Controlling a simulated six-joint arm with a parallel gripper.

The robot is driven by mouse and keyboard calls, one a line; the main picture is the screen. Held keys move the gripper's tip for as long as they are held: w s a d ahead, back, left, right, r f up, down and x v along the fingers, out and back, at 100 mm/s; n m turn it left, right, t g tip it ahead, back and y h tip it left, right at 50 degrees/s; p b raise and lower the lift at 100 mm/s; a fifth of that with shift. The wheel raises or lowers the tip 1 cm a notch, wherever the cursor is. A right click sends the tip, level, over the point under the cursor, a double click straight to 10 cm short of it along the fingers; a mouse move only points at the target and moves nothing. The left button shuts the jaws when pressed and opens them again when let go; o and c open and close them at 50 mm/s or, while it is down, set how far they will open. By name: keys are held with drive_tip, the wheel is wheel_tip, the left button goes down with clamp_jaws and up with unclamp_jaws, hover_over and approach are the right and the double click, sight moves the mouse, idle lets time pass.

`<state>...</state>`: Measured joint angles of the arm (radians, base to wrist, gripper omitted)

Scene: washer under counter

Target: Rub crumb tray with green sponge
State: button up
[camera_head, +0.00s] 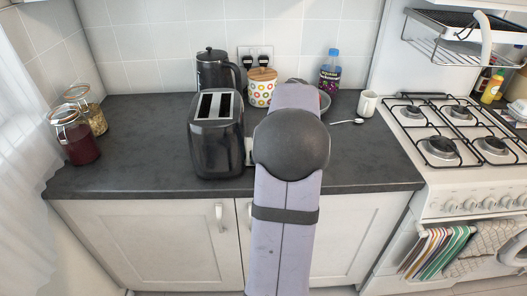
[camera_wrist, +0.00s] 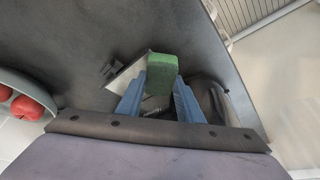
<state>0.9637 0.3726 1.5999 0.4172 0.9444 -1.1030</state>
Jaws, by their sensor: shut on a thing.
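The green sponge (camera_wrist: 161,70) is between the blue fingers of my gripper (camera_wrist: 159,86) in the wrist view, and my gripper is shut on it. A pale, flat metal piece with a dark tab, which looks like the crumb tray (camera_wrist: 127,75), lies just left of the sponge. I cannot tell whether the sponge touches it. The dark, glossy toaster (camera_head: 216,140) stands on the counter left of my arm in the head view. Part of what looks like the toaster (camera_wrist: 212,98) also shows right of the fingers. In the head view my arm hides the gripper and sponge.
A bowl (camera_wrist: 28,90) with red fruit is at the left in the wrist view. A kettle (camera_head: 213,68), a dotted canister (camera_head: 261,90) and a bottle (camera_head: 330,70) stand behind. Jars (camera_head: 75,137) are left; a white mug (camera_head: 367,103) and gas hob (camera_head: 455,130) are right.

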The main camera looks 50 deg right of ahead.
drive_tip(key=shift+r+p, duration=1.9)
drive_tip(key=shift+r, duration=0.9)
drive_tip(key=shift+d, duration=0.1)
wheel_tip(320, 180, up, 3)
drive_tip(key=shift+p, duration=1.15)
